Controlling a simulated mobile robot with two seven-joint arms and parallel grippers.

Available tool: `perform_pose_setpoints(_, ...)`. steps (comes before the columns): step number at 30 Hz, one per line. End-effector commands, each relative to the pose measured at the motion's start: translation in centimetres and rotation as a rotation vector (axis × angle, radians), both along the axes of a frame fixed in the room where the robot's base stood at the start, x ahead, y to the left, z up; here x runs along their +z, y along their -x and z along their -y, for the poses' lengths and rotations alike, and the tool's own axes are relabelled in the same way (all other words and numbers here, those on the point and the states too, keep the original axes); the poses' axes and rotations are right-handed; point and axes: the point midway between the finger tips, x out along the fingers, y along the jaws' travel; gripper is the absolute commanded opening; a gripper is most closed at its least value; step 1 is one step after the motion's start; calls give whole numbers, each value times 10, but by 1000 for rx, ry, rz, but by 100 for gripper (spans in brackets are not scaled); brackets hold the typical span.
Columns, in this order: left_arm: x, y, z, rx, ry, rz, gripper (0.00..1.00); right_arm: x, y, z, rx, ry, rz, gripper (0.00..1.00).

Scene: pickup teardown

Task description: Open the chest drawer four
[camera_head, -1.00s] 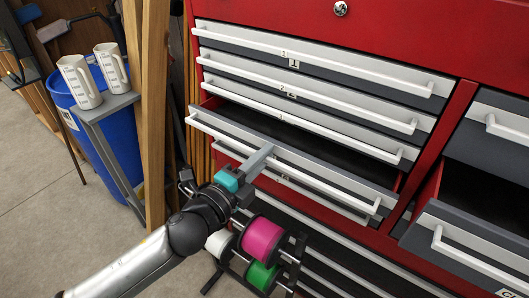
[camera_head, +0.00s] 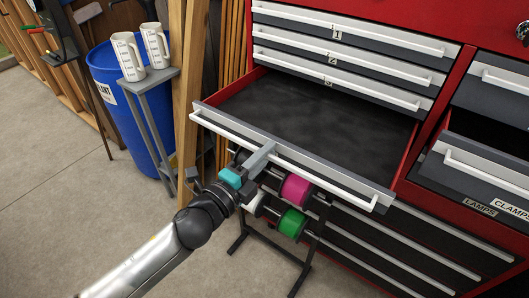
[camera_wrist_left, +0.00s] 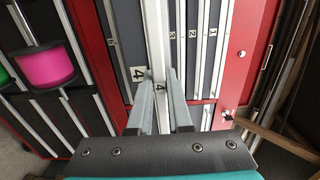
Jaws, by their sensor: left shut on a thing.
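Drawer four (camera_head: 330,115) of the red chest is pulled well out, below the closed drawers 1, 2 and 3. Its dark inside shows and looks empty. Its long white handle (camera_head: 325,179) runs along the front. My left gripper (camera_head: 268,149) is shut on this handle, left of its middle. In the wrist view, the fingers (camera_wrist_left: 160,80) close around the white handle (camera_wrist_left: 156,35), beside a label reading 4 (camera_wrist_left: 138,73). My right gripper is not in view.
A rack with magenta (camera_head: 296,188) and green (camera_head: 293,222) spools stands below the open drawer. On the left are wooden planks (camera_head: 190,80), a grey stand (camera_head: 150,80) with two white jugs, and a blue bin (camera_head: 104,62). Another drawer (camera_head: 470,180) stands open on the right.

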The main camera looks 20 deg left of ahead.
Motion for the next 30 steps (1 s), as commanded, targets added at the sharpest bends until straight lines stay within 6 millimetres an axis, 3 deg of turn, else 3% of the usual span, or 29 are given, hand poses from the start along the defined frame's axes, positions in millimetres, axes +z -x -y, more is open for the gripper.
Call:
perform_pose_setpoints(10, -1, 0, 0, 1, 1, -1, 0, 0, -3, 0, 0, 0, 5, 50)
perform_pose_setpoints(11, -1, 0, 0, 1, 1, -1, 20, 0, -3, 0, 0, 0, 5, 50)
perform_pose_setpoints(18, 0, 0, 0, 0, 0, 0, 47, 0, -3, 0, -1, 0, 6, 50)
perform_pose_setpoints(30, -1, 6, -2, 0, 1, -1, 48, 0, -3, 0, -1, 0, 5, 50)
